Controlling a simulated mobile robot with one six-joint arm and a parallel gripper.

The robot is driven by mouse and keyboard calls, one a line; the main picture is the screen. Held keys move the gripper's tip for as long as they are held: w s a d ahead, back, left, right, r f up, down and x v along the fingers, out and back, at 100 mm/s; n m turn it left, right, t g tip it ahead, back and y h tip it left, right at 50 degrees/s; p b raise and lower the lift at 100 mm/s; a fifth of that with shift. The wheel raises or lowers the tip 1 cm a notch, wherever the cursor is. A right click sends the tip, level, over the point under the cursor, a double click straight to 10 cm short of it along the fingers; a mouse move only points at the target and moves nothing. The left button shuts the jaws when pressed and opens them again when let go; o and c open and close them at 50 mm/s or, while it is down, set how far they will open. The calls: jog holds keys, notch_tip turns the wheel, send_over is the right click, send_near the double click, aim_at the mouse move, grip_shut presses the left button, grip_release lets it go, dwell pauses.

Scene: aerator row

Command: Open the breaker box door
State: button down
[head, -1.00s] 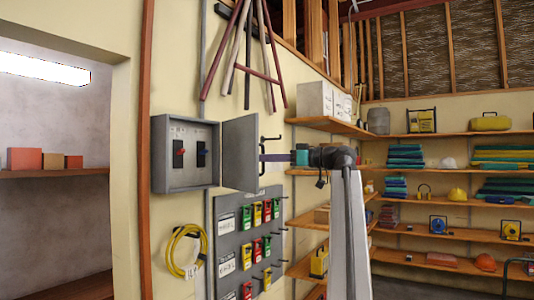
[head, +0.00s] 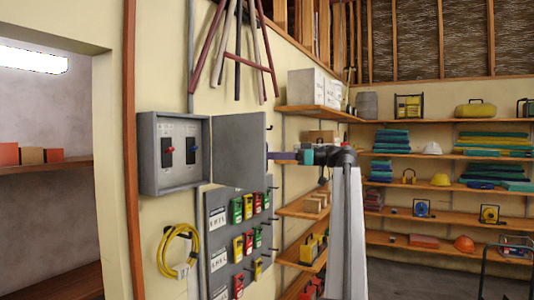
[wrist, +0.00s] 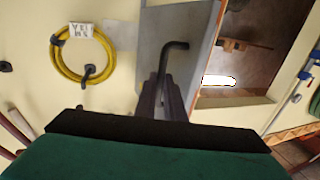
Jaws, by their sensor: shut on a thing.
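The grey breaker box (head: 150,160) hangs on the yellow wall at left in the head view. The hold on the handle is partly hidden by the fingers.
A grey board of padlocks (head: 219,228) hangs below the door. A coiled yellow cable (head: 163,255) hangs below the box. Wooden shelves (head: 310,207) with boxes and gear fill the right. Rods (head: 235,55) hang above the door.

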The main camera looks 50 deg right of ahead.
jog(key=shift+w+a, duration=0.2)
jog(key=c, duration=2.2)
grip_release()
jog(key=o, duration=0.3)
jog(key=shift+w+a, duration=0.15)
jog(key=shift+w, duration=0.15)
jog(key=shift+o, duration=0.2)
jog(key=shift+w+f, duration=0.1)
jog(key=shift+w, duration=0.1)
jog(key=p+v, duration=0.1)
jog(key=v, duration=1.3)
jog(key=shift+s+p, duration=0.25)
jog(key=shift+p, duration=0.1)
